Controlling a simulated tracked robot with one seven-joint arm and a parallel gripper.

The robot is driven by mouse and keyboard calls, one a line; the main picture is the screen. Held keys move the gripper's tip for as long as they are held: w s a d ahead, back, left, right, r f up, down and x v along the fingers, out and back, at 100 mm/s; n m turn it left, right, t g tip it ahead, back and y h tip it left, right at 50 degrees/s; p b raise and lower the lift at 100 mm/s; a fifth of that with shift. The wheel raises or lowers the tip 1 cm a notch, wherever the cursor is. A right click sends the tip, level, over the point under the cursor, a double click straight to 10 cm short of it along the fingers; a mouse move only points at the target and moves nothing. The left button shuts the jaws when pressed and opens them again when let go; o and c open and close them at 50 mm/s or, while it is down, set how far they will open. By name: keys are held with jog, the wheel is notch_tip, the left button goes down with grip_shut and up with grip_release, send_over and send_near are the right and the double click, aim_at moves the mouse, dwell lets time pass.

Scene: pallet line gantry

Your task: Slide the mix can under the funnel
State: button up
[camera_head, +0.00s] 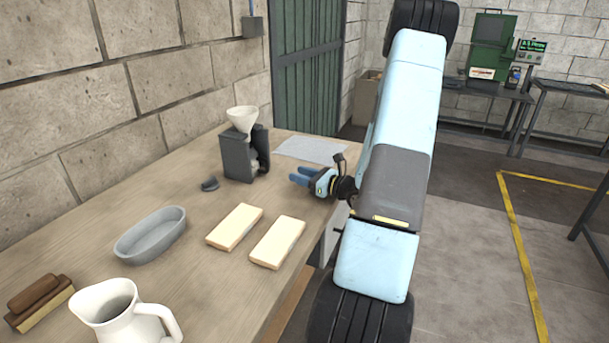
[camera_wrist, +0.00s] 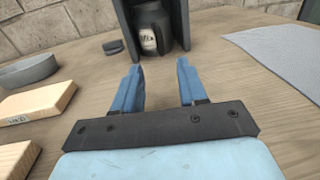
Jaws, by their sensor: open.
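The white funnel (camera_head: 242,118) sits on top of a dark grey stand (camera_head: 238,157) on the wooden bench. The mix can (camera_wrist: 152,32) is a dark grey can with a white label, upright between the stand's walls in the wrist view. In the head view it is mostly hidden by the stand's side. My gripper (camera_wrist: 161,80) is open and empty, with its two blue fingers pointing at the can from a short distance. In the head view, my gripper (camera_head: 299,177) is low over the bench, to the right of the stand, touching nothing that I can see.
A small dark lid-like piece (camera_head: 209,184) lies left of the stand. A grey cloth (camera_head: 310,150) lies behind my gripper. Two pale blocks (camera_head: 235,227), a grey oval dish (camera_head: 150,236), a white jug (camera_head: 118,312) and a brown brush (camera_head: 40,302) stand nearer. Bench between fingers and can is clear.

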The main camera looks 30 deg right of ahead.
aim_at(266, 164)
jog(key=shift+w, duration=0.1)
jog(key=x, duration=1.3)
jog(key=shift+w+a, duration=0.25)
grip_shut()
jog(key=shift+o, duration=0.8)
grip_release()
jog(key=v, duration=1.4)
jog(key=shift+w, duration=0.1)
